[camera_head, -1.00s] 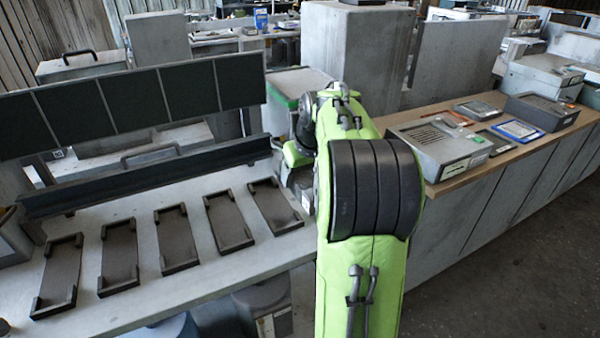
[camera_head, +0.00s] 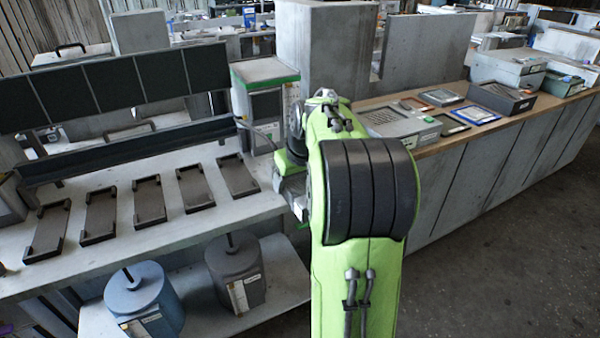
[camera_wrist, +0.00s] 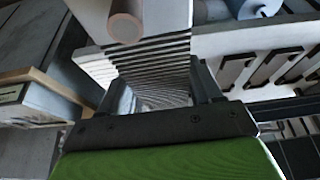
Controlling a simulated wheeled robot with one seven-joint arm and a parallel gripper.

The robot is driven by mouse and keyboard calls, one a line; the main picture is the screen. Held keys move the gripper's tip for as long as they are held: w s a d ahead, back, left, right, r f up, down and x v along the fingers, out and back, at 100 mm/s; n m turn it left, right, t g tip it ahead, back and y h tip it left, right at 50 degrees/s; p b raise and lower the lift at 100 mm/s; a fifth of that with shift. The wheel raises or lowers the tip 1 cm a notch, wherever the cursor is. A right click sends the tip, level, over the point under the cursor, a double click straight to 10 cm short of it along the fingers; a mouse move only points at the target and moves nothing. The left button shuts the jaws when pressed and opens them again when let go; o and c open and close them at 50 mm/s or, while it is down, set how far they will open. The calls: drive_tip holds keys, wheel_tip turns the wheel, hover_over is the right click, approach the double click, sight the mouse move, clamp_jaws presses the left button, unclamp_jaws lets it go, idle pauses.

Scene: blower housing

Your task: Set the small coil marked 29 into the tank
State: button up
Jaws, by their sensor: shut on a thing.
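My gripper (camera_wrist: 160,88) shows in the wrist view with its dark fingers on either side of a pale, ridged metal piece (camera_wrist: 150,52), and it is shut on it. This is possibly the small coil; no number 29 is readable. A round tube end with a copper-brown rim (camera_wrist: 125,26) shows beside the ridges; I cannot tell whether it belongs to the held piece. In the head view my gripper is mostly hidden behind my green arm, near the right end of the pale bench. I cannot tell which thing is the tank.
Several dark trays (camera_head: 147,200) lie on the bench (camera_head: 190,230). A blue drum (camera_head: 145,305) and a grey drum (camera_head: 235,272), both with stems and labels, stand on the lower shelf. A green-edged grey box (camera_head: 262,108) stands behind. The wooden counter (camera_head: 450,135) at right holds boxes and frames.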

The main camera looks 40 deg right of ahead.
drive_tip(key=w+a+f+n, duration=0.1)
drive_tip(key=w+a+f, duration=0.1)
drive_tip(key=a+f, duration=0.8)
drive_tip(key=w+a+f+n+y, duration=0.1)
drive_tip(key=a+f+n, duration=0.1)
drive_tip(key=a+f, duration=0.9)
drive_tip(key=a, duration=0.3)
drive_tip(key=shift+w+a+f, duration=0.2)
drive_tip(key=shift+w+a, duration=0.05)
drive_tip(key=shift+w, duration=0.1)
